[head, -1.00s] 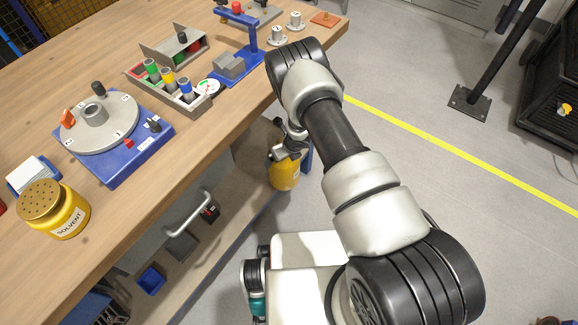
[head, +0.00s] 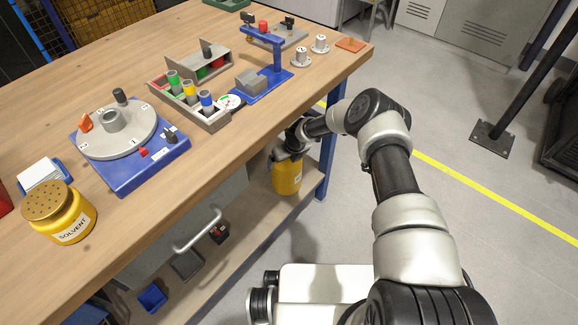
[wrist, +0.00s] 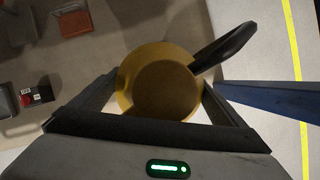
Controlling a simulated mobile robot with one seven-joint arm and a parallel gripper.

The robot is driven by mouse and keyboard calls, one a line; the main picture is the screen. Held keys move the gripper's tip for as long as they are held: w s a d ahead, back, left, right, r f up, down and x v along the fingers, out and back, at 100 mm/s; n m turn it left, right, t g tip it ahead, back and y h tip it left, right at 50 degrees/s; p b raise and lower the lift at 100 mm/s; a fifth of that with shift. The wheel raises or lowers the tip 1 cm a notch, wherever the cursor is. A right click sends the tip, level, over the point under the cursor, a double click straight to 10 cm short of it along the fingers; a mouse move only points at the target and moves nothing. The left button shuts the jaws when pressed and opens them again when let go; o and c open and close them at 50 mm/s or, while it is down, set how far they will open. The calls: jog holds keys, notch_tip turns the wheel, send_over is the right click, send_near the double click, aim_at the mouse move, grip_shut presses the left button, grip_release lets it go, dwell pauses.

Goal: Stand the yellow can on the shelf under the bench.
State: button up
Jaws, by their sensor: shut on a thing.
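The yellow can (head: 287,177) is upright under the front edge of the bench (head: 225,145), beside the right-hand blue leg. It appears over the right end of the lower shelf (head: 250,222); I cannot tell whether its base touches the shelf. My gripper (head: 288,150) is shut on the can near its top, partly hidden by my wrist. In the wrist view the can (wrist: 150,72) is round from above, between the two fingers, with a black handle (wrist: 225,48) sticking out to the upper right.
A blue bench leg (head: 327,160) stands just right of the can. A grey box with a handle (head: 195,230) and a blue bin (head: 152,297) are further left on the shelf. A yellow solvent pot (head: 62,215) stands on the bench top.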

jog(key=shift+s+b+x, duration=0.2)
jog(key=shift+b+x, duration=0.2)
jog(key=shift+x, duration=1.15)
jog(key=shift+d+f, duration=0.15)
jog(key=o, duration=1.7)
jog(key=shift+s+f, duration=0.15)
jog(key=shift+s, duration=0.05)
jog(key=shift+o, duration=0.2)
